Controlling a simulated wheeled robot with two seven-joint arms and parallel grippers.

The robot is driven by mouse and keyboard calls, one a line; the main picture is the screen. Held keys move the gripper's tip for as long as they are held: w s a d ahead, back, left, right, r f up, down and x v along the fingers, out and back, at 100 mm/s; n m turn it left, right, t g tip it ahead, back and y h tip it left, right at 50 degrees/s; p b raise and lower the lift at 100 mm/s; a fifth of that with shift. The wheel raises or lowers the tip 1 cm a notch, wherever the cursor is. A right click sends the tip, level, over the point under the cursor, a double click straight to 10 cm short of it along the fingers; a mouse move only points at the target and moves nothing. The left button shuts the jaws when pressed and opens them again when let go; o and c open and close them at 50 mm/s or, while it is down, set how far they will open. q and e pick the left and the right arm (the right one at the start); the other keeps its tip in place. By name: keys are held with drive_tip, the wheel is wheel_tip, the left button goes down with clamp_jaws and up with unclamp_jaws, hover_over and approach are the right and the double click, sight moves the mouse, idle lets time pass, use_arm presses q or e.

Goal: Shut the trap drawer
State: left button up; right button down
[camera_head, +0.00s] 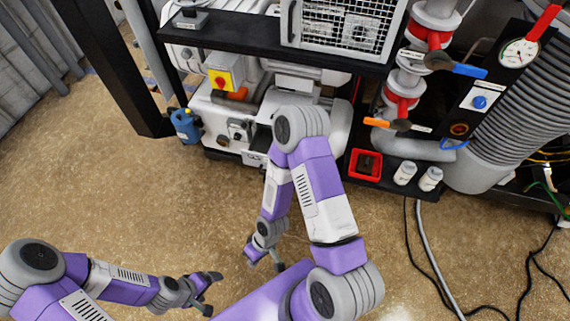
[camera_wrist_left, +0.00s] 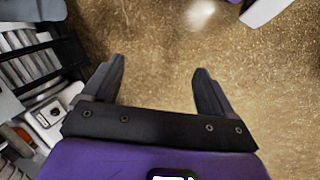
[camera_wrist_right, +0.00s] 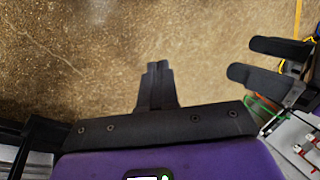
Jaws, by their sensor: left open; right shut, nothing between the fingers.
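I cannot surely pick out the trap drawer; a small white box front (camera_head: 254,158) low on the white pump unit (camera_head: 215,118) may be it, and my right arm partly covers that area. How far it stands out is not clear. My left gripper (camera_head: 213,292) is open and empty above the floor at lower left, well apart from the unit. Its spread fingers show in the left wrist view (camera_wrist_left: 158,90). My right gripper (camera_head: 265,260) is low in front of the unit, apart from it. In the right wrist view (camera_wrist_right: 155,85) its fingers are shut together with nothing between.
A blue bottle (camera_head: 185,125) stands left of the unit beside a black frame post (camera_head: 118,65). A red tray (camera_head: 366,163) and white jars (camera_head: 405,173) sit on the black base at right. Cables (camera_head: 425,250) lie on the floor at right. The brown floor in front is mostly free.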

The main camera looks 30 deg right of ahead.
use_arm(q)
drive_tip(key=shift+o, duration=0.9)
wheel_tip(320, 180, up, 2)
drive_tip(key=shift+d+p, duration=0.15)
drive_tip(key=shift+p, duration=0.15)
use_arm(e)
drive_tip(key=s+r+n+g+h, duration=0.2)
drive_tip(key=s+n+g, duration=0.2)
drive_tip(key=s+n, duration=0.45)
drive_tip(key=w+d+n+t+h+b, duration=0.1)
drive_tip(key=w+d+n+t+h, duration=0.1)
drive_tip(key=d+n+h, duration=1.3)
drive_tip(key=w+r+n+t+y+b, duration=0.1)
drive_tip(key=w+r+n+t+b, duration=0.25)
drive_tip(key=w+n+t, duration=1.3)
use_arm(q)
wheel_tip(320, 180, down, 6)
drive_tip(key=s+b, duration=0.1)
drive_tip(key=shift+s+a, duration=0.15)
drive_tip(key=shift+a, duration=0.25)
use_arm(e)
drive_tip(key=w+d+f+n+g, duration=0.2)
drive_tip(key=w+d+g, duration=0.2)
drive_tip(key=w+d, duration=0.3)
drive_tip(key=d, duration=0.4)
drive_tip(key=shift+w, duration=0.2)
